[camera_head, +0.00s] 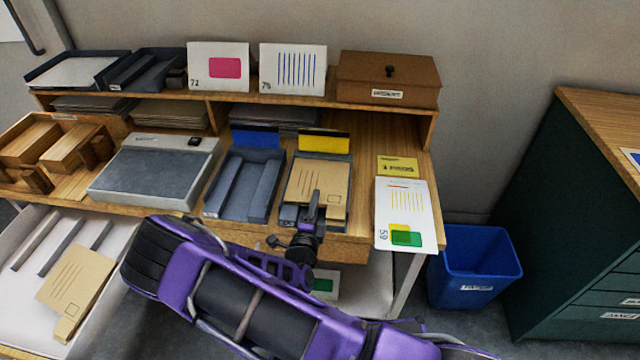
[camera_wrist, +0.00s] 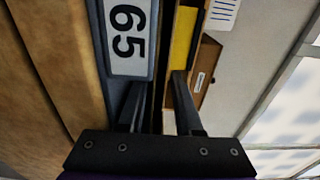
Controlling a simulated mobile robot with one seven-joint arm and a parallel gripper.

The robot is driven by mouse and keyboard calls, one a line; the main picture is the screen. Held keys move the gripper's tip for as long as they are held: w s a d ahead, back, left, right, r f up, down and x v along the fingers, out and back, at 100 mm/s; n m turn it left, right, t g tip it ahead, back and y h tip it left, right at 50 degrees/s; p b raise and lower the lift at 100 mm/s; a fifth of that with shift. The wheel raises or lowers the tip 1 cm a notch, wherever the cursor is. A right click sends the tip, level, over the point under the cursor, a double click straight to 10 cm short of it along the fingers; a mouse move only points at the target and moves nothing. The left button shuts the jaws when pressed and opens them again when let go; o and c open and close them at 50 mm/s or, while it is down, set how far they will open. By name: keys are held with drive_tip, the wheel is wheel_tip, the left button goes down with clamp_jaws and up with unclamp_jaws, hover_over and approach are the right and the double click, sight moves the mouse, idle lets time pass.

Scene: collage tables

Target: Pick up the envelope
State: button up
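A tan envelope (camera_head: 318,182) with printed lines lies in the dark tray under the yellow label, right of centre on the desk in the head view. Another tan envelope (camera_head: 76,284) lies in the white lower tray at the left. My gripper (camera_head: 313,207) is at the front edge of the tray with the yellow label and covers part of it. In the wrist view my gripper (camera_wrist: 157,82) has its two fingers apart, with the tray's edge region between and beyond them. I cannot tell whether the fingers touch the envelope.
A grey tray (camera_head: 246,182) with a blue label stands left of the envelope's tray. A white card (camera_head: 406,215) overhangs the desk's front at the right. A wooden box (camera_head: 388,80) sits on the shelf. A blue bin (camera_head: 475,265) stands on the floor.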

clamp_jaws()
